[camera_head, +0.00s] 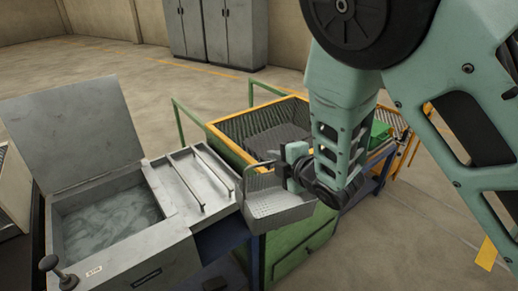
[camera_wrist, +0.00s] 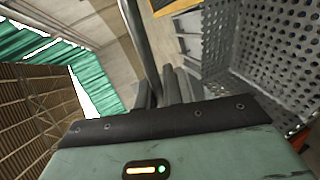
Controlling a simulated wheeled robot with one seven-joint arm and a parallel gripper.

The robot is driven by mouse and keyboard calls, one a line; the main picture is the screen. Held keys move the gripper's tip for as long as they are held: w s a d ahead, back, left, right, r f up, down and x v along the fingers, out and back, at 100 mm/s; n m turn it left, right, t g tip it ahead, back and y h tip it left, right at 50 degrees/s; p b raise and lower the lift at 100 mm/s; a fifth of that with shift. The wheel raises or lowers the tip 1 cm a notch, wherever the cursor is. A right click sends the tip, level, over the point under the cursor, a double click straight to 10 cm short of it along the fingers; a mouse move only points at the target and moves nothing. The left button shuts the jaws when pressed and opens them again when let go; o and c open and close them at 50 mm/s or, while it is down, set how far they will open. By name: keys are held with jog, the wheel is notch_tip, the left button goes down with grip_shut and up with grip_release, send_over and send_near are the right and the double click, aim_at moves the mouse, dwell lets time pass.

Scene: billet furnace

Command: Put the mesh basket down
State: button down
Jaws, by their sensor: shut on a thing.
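The mesh basket (camera_head: 277,211) is a grey perforated metal basket with a handle. It hangs at the middle of the head view, in front of the green bin, and looks upright there. My gripper (camera_head: 287,168) is at its upper right side, shut on its handle. In the wrist view my gripper's fingers (camera_wrist: 174,88) close around a grey handle bar (camera_wrist: 142,45), and the perforated basket wall (camera_wrist: 252,48) fills the upper right. Whether the basket's underside touches anything is hidden.
A grey tank (camera_head: 105,225) with a raised lid (camera_head: 68,130) and liquid inside stands at left. Beside it is a grey shelf with two rails (camera_head: 190,183). A yellow-rimmed green bin (camera_head: 232,118) stands behind the basket. Grey cabinets (camera_head: 217,32) stand at the back wall.

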jog(key=d+f+m+t+h, duration=0.1)
jog(key=d+f+m+h, duration=0.2)
jog(key=d+f, duration=0.3)
jog(key=s+d+f+m+h, duration=0.1)
jog(key=d+f+m+h, duration=0.1)
jog(key=d+f, duration=0.5)
jog(key=d+h, duration=0.1)
jog(key=d, duration=0.5)
jog(key=shift+s+d+f+m+t+h, duration=0.15)
jog(key=shift+d+f+m+t+h, duration=0.15)
jog(key=shift+d+m+t+h, duration=0.1)
